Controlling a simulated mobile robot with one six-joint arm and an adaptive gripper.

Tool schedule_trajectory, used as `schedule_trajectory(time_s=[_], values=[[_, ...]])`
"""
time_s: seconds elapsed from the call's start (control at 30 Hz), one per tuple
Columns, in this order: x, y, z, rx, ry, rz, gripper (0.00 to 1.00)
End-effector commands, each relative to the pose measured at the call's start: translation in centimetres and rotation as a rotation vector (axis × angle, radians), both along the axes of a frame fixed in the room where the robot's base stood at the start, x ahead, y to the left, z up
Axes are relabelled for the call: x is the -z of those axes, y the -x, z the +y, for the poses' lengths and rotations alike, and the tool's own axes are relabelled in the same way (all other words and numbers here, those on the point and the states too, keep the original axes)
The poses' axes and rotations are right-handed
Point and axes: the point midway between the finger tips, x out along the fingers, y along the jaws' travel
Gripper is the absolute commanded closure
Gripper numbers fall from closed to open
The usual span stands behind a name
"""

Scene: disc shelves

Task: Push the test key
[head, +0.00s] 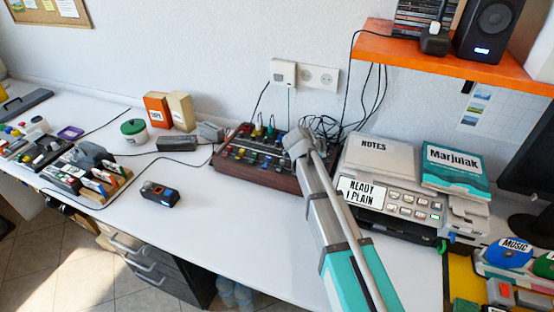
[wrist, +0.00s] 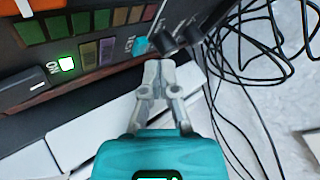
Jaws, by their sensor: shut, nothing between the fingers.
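The test key is a small teal key (wrist: 141,46) beside a partly readable label that looks like TEST, on a dark panel in the wrist view. My gripper (wrist: 157,64) is shut and empty, with its fingertips just below and to the right of this key. I cannot tell whether they touch the panel. In the head view the dark, wood-sided control panel (head: 250,153) stands against the wall with coloured keys and knobs. My arm reaches to its right end, and the fingertips and the test key cannot be made out there.
A green-lit key (wrist: 66,63) marked ON and rows of coloured keys lie left of the fingers. Black knobs (wrist: 188,34) stand close to the right of the fingertips. Loose black cables (wrist: 245,70) hang beyond the panel. A printer (head: 390,195) stands right of my arm.

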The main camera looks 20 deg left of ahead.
Motion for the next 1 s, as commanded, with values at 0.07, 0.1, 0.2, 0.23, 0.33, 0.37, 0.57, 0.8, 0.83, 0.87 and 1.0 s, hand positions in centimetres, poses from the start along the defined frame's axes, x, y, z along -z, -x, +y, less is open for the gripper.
schedule_trajectory(time_s=[0.07,0.1,0.2,0.23,0.33,0.37,0.57,0.8,0.83,0.87,1.0], values=[[0.0,-0.01,-0.02,0.0,0.0,0.0,1.0],[0.0,-0.01,-0.02,0.0,0.0,0.0,1.0],[0.0,-0.02,-0.03,0.0,0.0,0.0,1.0],[0.0,-0.01,-0.04,0.0,0.0,0.0,1.0],[0.1,-0.03,-0.04,0.0,0.0,0.0,1.0],[0.16,-0.02,-0.05,0.0,0.0,0.0,1.0],[0.74,-0.04,-0.08,0.001,-0.001,0.0,1.0],[0.9,-0.05,-0.1,0.002,0.0,0.0,1.0],[0.88,-0.05,-0.1,0.002,0.0,0.0,1.0],[0.88,-0.06,-0.11,0.002,0.0,0.0,1.0],[0.87,-0.06,-0.12,0.002,0.0,0.0,1.0]])
